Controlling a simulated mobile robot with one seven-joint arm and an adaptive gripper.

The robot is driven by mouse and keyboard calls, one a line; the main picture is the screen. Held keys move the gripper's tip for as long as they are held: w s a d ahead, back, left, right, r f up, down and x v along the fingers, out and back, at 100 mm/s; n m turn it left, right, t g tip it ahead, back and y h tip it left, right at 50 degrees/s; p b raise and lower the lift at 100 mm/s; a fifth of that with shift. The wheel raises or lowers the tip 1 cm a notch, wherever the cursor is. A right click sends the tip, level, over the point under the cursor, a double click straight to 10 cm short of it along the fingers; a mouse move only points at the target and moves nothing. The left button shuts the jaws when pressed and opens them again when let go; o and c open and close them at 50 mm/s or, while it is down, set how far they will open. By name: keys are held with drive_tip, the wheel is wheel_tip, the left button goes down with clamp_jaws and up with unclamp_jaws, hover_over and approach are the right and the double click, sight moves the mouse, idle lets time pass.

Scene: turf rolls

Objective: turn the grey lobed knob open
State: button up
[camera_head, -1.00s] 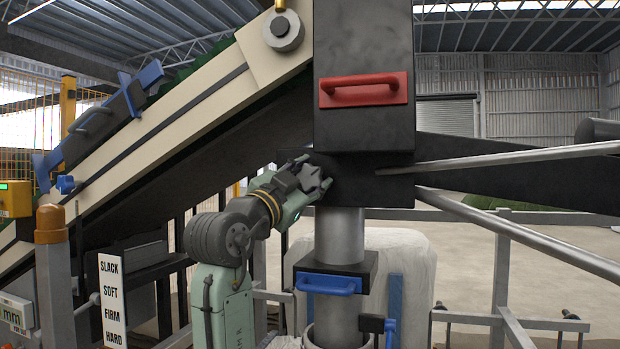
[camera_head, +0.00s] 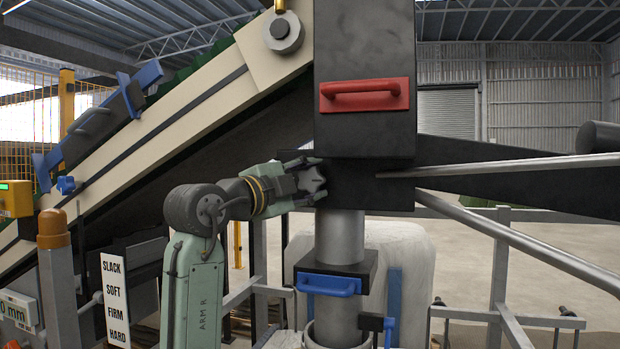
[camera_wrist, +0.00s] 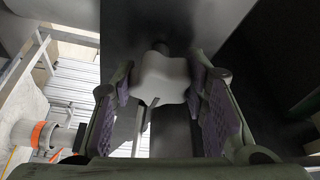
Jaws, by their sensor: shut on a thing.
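The grey lobed knob (camera_head: 312,180) sits on the left side of the dark block below the tall black housing. In the wrist view the knob (camera_wrist: 163,77) shows as a pale lobed shape on a short dark stem. My gripper (camera_head: 308,181) reaches it from the left, its fingers above and below the knob. In the wrist view my gripper's purple-padded fingers (camera_wrist: 160,95) stand on either side of the knob, shut on it. Part of the knob's sides is hidden by the fingers.
A red handle (camera_head: 362,94) is on the black housing above. A blue handle (camera_head: 328,285) is on the collar below, around a grey post (camera_head: 340,237). Grey bars (camera_head: 520,235) run off to the right. A sloping cream conveyor (camera_head: 170,125) rises behind my arm.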

idle(0.4)
drive_tip(key=o, duration=1.1)
drive_tip(key=shift+o, duration=0.2)
drive_tip(key=v, duration=1.2)
